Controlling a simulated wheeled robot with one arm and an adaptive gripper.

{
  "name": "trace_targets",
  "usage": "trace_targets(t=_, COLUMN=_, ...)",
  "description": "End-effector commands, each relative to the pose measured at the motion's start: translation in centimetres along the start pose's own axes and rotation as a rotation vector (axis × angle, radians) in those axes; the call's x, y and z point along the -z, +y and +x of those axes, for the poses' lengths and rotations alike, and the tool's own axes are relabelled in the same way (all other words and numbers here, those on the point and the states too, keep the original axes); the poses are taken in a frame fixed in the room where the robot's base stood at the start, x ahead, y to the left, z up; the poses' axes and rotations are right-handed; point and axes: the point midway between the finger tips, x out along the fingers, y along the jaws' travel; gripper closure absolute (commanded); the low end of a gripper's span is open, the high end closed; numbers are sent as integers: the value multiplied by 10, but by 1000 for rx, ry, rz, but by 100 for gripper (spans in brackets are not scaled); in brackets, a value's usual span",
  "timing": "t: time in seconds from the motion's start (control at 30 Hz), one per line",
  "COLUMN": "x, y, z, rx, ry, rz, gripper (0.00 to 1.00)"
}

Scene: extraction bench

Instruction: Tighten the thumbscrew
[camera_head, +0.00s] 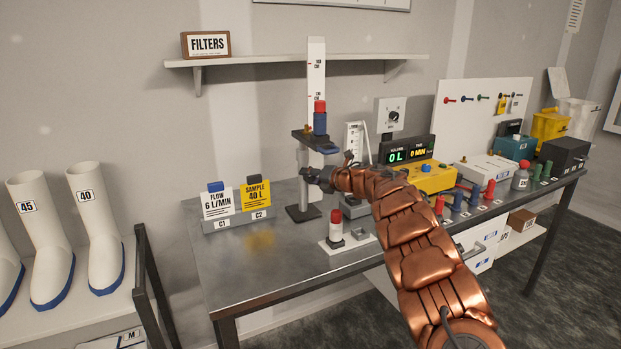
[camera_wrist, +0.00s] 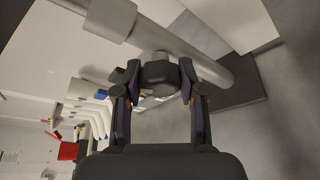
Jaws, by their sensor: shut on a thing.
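A stand (camera_head: 303,212) with a dark base and an upright post is on the bench. Its upper holder (camera_head: 304,134) carries a blue and red cartridge (camera_head: 320,118). My gripper (camera_head: 308,174) is at the post, below that holder. In the wrist view, the grey post (camera_wrist: 207,66) runs diagonally. The dark thumbscrew (camera_wrist: 158,76) sits at the post's side, between the two fingers of my gripper (camera_wrist: 158,86), which is shut on it. The thumbscrew is hard to make out in the head view. Its thread is hidden.
The metal bench (camera_head: 232,262) has free room at its front left. Sample cards (camera_head: 235,200) stand left of the stand. A small plate with a red-capped vial (camera_head: 336,226) is in front. A yellow meter (camera_head: 425,177) and several bottles are right of my arm.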

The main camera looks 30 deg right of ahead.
Motion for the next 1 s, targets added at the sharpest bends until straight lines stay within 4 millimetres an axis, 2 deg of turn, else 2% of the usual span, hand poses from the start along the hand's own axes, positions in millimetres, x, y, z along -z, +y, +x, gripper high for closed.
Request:
trace_targets(t=0.6, x=0, y=-1, z=1, rx=-150, ry=0, rz=359, gripper=95)
trace_targets(t=1.0, x=1, y=-2, z=1, rx=-195, ry=0, rz=473, gripper=95)
